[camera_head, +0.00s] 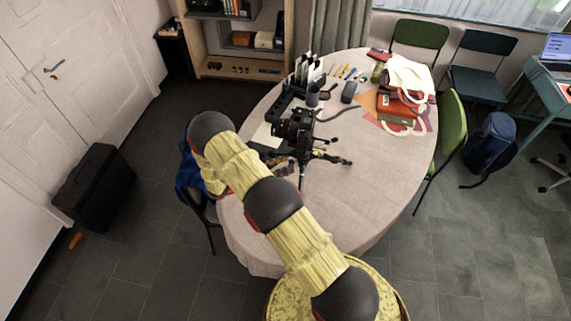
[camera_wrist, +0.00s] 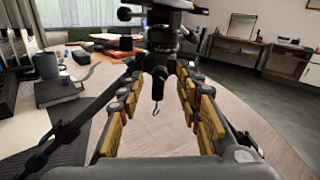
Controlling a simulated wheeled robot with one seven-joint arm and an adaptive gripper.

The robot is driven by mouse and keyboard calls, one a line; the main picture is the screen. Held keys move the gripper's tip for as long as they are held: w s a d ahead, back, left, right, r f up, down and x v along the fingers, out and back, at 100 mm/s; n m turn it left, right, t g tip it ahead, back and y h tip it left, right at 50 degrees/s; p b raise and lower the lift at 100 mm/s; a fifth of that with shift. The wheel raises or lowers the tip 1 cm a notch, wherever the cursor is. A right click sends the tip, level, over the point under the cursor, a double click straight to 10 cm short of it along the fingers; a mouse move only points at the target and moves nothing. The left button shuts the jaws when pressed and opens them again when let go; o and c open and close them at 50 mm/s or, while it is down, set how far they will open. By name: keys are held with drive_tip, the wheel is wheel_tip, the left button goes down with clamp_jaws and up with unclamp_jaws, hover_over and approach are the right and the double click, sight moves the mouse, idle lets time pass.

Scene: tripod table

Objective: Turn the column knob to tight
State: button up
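A black tripod (camera_head: 303,155) with a camera (camera_head: 293,130) on top stands on the round table (camera_head: 375,200). In the wrist view the tripod's dark centre column (camera_wrist: 158,72) hangs down to a small hook, with the legs spreading beside it. The column knob cannot be told apart from the dark parts around the column. My gripper (camera_wrist: 161,80) is open, its yellow-padded fingers on either side of the column's lower end in the picture, with gaps visible on both sides. In the head view my arm hides most of the gripper, left of the tripod.
A red and white bag (camera_head: 398,103), a dark mouse-like item (camera_head: 349,92) and several small items lie on the table. A tripod leg (camera_wrist: 70,130) runs close along the left finger in the wrist view. The table's front right is clear. Chairs stand around it.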

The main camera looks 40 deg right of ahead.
drive_tip(key=shift+s+d, duration=0.1)
drive_tip(key=shift+d, duration=0.35)
drive_tip(key=shift+c, duration=0.2)
drive_tip(key=c, duration=0.7)
clamp_jaws()
